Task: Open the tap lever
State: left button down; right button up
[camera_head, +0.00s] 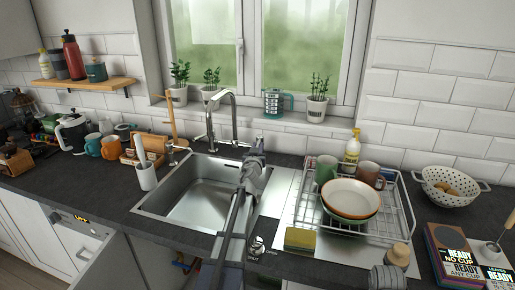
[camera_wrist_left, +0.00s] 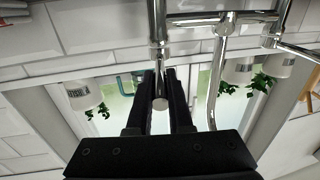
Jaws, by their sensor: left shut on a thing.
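The chrome tap (camera_head: 233,112) stands behind the sink (camera_head: 200,200), its spout arched over the basin. In the left wrist view, which is upside down, the tap's crossbar (camera_wrist_left: 235,17) and spout (camera_wrist_left: 214,85) show. The tap lever (camera_wrist_left: 157,30) is a chrome rod running down to a round end between my fingers. My left gripper (camera_head: 257,150) is at the right side of the tap, with my arm reaching across the sink. In the wrist view its black fingers (camera_wrist_left: 170,88) are shut on the lever. The gripper hides most of the lever in the head view. My right gripper does not show.
A drying rack (camera_head: 405,205) with bowls and mugs stands right of the sink, a sponge (camera_head: 300,238) in front of it. A utensil cup (camera_head: 146,176) stands to the left. Potted plants (camera_head: 317,108) line the windowsill behind the tap. The basin is empty.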

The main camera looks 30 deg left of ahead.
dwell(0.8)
pick_arm(q)
jog(key=shift+w+d+n+g+y, duration=0.4)
jog(key=shift+n+g+y, duration=0.2)
jog(key=shift+y, duration=0.25)
jog(key=shift+w+d+n+g+y, duration=0.3)
jog(key=shift+d+n+g+y, duration=0.25)
jog(key=shift+n+y, duration=0.3)
jog(key=shift+w+d+n+g+y, duration=0.4)
jog(key=shift+n+g+y, duration=0.15)
jog(key=shift+y, duration=0.35)
jog(key=c, duration=0.8)
grip_release()
jog(key=shift+s, duration=0.1)
jog(key=shift+c, duration=0.2)
jog(key=shift+r, duration=0.1)
